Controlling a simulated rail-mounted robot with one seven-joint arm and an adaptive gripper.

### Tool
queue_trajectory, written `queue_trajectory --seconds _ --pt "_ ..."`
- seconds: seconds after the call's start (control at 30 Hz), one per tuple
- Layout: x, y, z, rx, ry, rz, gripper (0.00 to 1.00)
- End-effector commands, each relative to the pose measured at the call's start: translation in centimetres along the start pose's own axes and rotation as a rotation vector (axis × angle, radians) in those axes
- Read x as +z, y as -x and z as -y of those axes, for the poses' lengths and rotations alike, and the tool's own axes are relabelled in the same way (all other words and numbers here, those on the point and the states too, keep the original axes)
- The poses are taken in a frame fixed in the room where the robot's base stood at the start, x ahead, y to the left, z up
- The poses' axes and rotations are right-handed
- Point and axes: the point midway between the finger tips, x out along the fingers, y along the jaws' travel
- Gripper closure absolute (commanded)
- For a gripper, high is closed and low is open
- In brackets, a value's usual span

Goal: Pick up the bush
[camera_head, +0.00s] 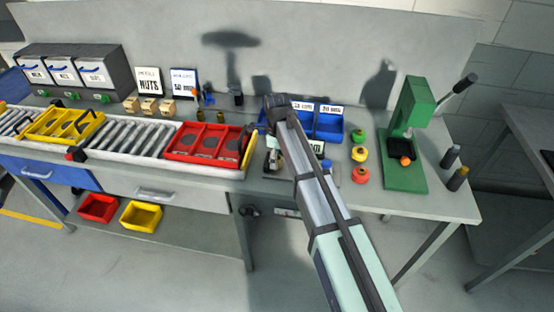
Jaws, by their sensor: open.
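My arm reaches up from the bottom right over the bench. My gripper (272,160) is low over the bench, just right of the red carrier, and partly hidden by my own arm. It is open, and I see nothing held in it. No part is clearly marked as the bush. Small brass-coloured cylinders (220,117) stand behind the red carrier (177,157), too small to identify. An orange ring-like part (405,161) sits on the base of the green press (408,130). The area right under my gripper is hard to make out.
Blue bins (328,126) labelled in mm stand behind my arm. Green, yellow and red knobs (359,154) stand left of the press. A yellow carrier (62,127) sits on the roller conveyor (130,139) at left. Two dark cylinders (458,179) stand near the bench's right end.

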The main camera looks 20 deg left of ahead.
Motion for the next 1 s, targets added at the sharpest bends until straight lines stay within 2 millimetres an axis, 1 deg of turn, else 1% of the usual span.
queue_trajectory --seconds 0.17,0.4,0.47,0.5,0.6,1.0 --pt "-0.03 -1.1 -0.03 0.0 0.0 0.0 0.34" --pt "-0.02 -1.25 -0.02 0.0 0.0 0.0 0.34" --pt "-0.02 -1.24 -0.02 0.0 0.0 0.0 0.55" --pt "-0.02 -1.24 -0.02 0.0 0.0 0.0 0.69" --pt "-0.02 -1.24 -0.02 0.0 0.0 0.0 1.0" --pt "-0.02 -1.07 -0.02 0.0 0.0 0.0 1.0"
